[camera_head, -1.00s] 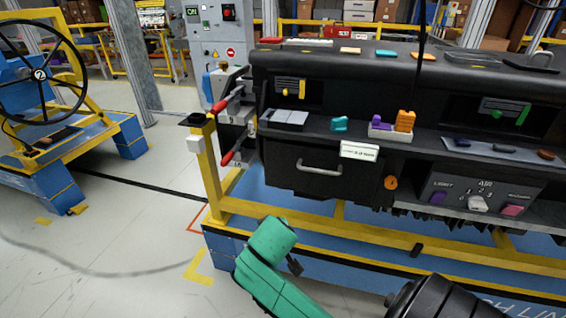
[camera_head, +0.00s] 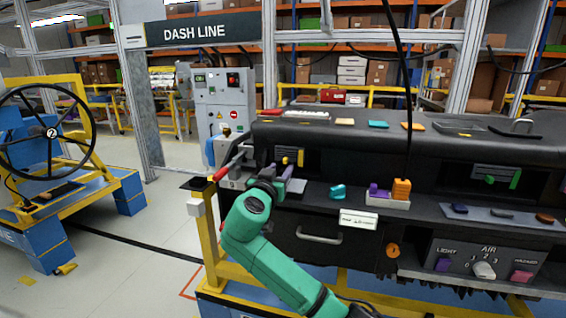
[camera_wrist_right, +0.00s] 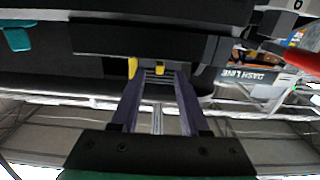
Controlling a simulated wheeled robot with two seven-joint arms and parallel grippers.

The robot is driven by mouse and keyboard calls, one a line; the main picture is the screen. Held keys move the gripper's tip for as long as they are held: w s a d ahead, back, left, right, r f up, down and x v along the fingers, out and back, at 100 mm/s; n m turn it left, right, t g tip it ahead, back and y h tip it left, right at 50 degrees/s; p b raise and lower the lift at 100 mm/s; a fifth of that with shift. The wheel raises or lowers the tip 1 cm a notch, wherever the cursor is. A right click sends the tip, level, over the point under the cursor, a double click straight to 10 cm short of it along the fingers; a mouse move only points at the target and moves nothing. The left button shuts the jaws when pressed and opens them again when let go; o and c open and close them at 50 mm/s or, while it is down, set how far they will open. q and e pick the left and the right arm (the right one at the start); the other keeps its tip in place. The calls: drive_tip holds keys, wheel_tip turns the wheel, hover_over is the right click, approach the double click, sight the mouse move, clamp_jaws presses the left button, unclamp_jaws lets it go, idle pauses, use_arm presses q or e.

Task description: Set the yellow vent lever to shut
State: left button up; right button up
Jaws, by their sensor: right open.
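The yellow vent lever (camera_head: 300,158) stands at the right side of the left dashboard vent, above the shelf. In the right wrist view the lever (camera_wrist_right: 132,67) shows beside the dark vent slats, with a small yellow tab (camera_wrist_right: 160,71) on the slats. My right gripper (camera_head: 281,174) is in front of this vent and partly hides it in the head view. In the wrist view its two purple fingers (camera_wrist_right: 157,85) are apart with nothing between them, pointing at the vent. The lever is near one fingertip; I cannot tell if they touch. My left gripper is out of view.
A red-handled clamp (camera_head: 232,160) stands close left of the gripper. A teal piece (camera_head: 338,192) and a white tray (camera_head: 387,201) with purple and orange pieces lie on the shelf to the right. A drawer handle (camera_head: 319,235) is below.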

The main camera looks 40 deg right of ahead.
sight(283, 166)
drive_tip(key=x, duration=0.3)
drive_tip(key=shift+w+d, duration=0.1)
drive_tip(key=shift+d, duration=0.05)
clamp_jaws()
drive_tip(key=shift+f, duration=0.1)
idle(1.1)
